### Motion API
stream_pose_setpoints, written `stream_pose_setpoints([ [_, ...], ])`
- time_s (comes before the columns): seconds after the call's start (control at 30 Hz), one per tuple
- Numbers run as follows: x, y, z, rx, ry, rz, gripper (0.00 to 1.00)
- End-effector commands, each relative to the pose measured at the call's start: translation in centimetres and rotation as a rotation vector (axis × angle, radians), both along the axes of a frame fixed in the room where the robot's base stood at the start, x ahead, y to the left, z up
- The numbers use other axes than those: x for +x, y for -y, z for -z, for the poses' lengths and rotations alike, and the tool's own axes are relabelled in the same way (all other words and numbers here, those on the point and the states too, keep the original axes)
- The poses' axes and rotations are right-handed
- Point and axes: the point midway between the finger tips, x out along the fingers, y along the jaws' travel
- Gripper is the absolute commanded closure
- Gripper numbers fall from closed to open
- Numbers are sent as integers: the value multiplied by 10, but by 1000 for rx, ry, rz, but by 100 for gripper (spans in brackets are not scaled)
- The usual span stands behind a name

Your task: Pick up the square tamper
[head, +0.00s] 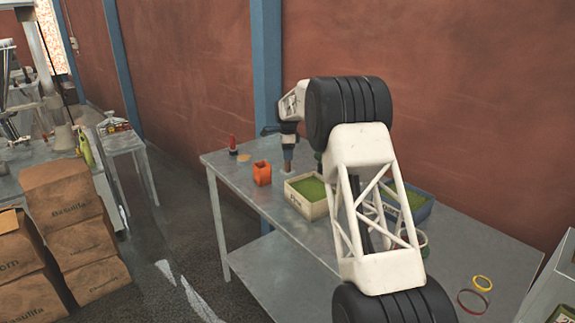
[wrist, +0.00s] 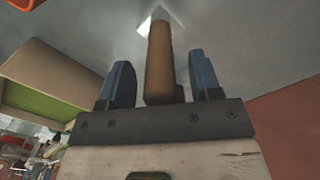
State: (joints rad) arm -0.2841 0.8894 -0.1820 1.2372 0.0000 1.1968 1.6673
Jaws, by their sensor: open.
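The square tamper (head: 288,160) stands on the metal table beyond the orange container. In the wrist view its brown wooden handle (wrist: 160,70) points toward my gripper, and a pale square metal base (wrist: 160,18) shows at its far end. My gripper (wrist: 159,60) is open, with one blue finger on each side of the handle. A gap shows between the handle and each finger. In the head view my gripper (head: 289,143) is above the tamper, partly covering its upper handle; its fingers are too small there to make out.
An orange container (head: 262,184) stands in front of the tamper. A white bin (head: 312,211) with green contents is close on the right. A red-handled item (head: 232,145) and a flat yellowish disc (head: 244,157) lie left. A blue bin (head: 424,214) and two rings (head: 472,301) are farther right.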

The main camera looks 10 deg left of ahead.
Motion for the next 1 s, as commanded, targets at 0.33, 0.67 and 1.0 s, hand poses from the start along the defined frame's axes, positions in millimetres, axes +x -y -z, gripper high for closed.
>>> stream_pose_setpoints([
  [0.33,0,0,0,0,0,0,42],
  [0.67,0,0,0,0,0,0,73],
  [1.0,0,0,-1,0,0,0,93],
])
